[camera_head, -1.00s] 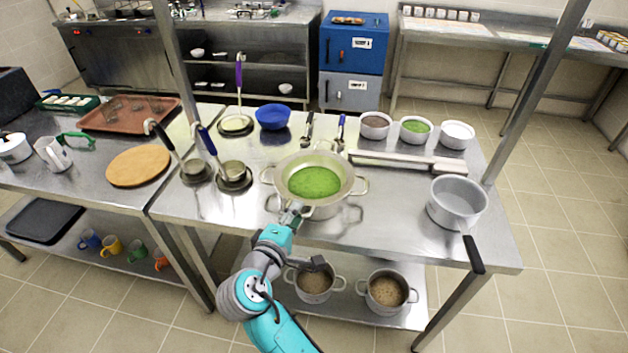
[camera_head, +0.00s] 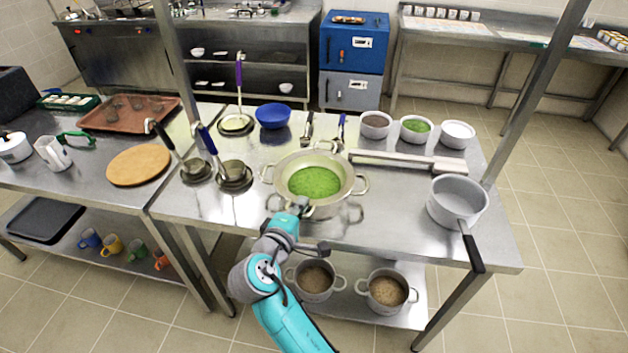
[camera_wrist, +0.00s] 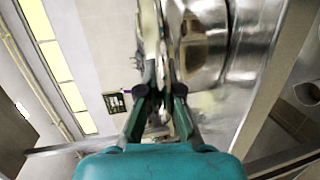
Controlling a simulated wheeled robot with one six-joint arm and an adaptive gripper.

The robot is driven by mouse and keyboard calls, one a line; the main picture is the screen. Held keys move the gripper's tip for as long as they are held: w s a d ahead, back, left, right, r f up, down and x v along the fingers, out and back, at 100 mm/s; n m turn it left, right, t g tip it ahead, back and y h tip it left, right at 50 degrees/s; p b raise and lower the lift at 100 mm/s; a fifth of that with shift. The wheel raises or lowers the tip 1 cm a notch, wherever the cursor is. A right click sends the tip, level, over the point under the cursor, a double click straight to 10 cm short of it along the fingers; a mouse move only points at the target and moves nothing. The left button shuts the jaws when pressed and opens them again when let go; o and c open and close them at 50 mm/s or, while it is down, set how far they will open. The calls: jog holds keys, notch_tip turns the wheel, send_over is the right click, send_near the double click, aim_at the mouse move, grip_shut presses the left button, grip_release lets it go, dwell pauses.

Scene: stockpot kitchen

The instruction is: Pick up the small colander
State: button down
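A pale round two-handled colander (camera_head: 281,168) sits near the front middle of the steel table, with green contents showing in its middle. Part of a pot-like body (camera_head: 325,212) shows under its front rim. I cannot tell whether the colander is the small one. My gripper (camera_head: 300,203) is at its front rim, slightly left of centre. In the wrist view my dark fingers (camera_wrist: 161,92) stand close together on either side of a thin upright edge, with a shiny metal wall (camera_wrist: 206,45) just to the right. Whether the fingers press on the edge is not clear.
A grey saucepan (camera_head: 457,203) stands at the right, its black handle over the front edge. Ladles (camera_head: 234,172) stand to the left. A blue bowl (camera_head: 273,116) is behind, white bowls (camera_head: 415,129) are back right. Two pots (camera_head: 387,290) are on the shelf below.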

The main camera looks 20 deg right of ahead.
notch_tip(320, 180, up, 10)
dwell(0.7)
dwell(0.4)
